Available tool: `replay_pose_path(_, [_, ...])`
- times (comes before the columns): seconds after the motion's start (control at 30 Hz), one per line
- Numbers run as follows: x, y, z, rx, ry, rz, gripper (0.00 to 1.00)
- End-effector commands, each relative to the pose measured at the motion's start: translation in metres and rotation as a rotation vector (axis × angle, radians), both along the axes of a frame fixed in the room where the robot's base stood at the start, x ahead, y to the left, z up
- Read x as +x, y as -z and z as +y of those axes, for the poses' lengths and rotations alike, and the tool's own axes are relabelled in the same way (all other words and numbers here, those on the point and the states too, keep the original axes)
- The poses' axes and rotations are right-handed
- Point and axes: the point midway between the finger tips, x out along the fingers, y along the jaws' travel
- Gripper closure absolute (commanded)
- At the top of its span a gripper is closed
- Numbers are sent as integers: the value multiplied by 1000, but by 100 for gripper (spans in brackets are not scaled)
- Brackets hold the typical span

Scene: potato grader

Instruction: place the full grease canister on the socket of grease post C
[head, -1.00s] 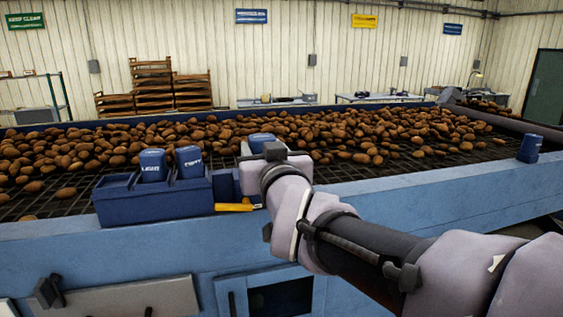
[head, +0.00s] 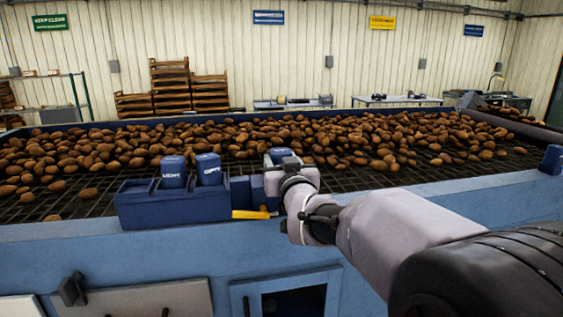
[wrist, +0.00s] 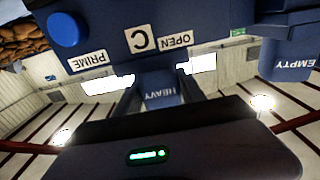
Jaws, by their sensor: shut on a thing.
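My gripper (wrist: 158,95) is shut on a blue canister labelled HEAVY (wrist: 161,93). In the head view the held canister (head: 278,154) shows just beyond my wrist, which hides its lower part. The blue grease post (wrist: 215,19) with labels C, PRIME and OPEN lies right beside the canister in the wrist view. That view is upside down to the post's labels. I cannot tell whether the canister touches the socket, which is hidden. A canister labelled EMPTY (wrist: 291,66) is at the right there; it appears to be the right one (head: 209,169) in the head view.
A blue rack (head: 160,212) on the machine's edge holds two canisters, the left one (head: 173,171) labelled LIGHT. A yellow handle (head: 250,214) sticks out near my wrist. Potatoes (head: 360,140) cover the mesh bed behind. Another blue canister or post (head: 553,159) stands far right.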

Motion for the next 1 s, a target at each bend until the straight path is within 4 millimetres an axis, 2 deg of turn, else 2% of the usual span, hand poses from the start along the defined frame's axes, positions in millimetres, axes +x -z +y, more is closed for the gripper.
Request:
replay_pose_path(0.03, [0, 2, 0, 0, 0, -1, 100])
replay_pose_path(0.07, [0, 2, 0, 0, 0, 0, 51])
replay_pose_path(0.17, [0, 1, 0, 0, 0, 0, 32])
replay_pose_path(0.57, [-2, -5, -1, 0, 0, 0, 31])
replay_pose_path(0.9, [-85, 1, -24, 1, 0, -2, 31])
replay_pose_path(1.0, [-103, 1, -30, 0, 0, -2, 31])
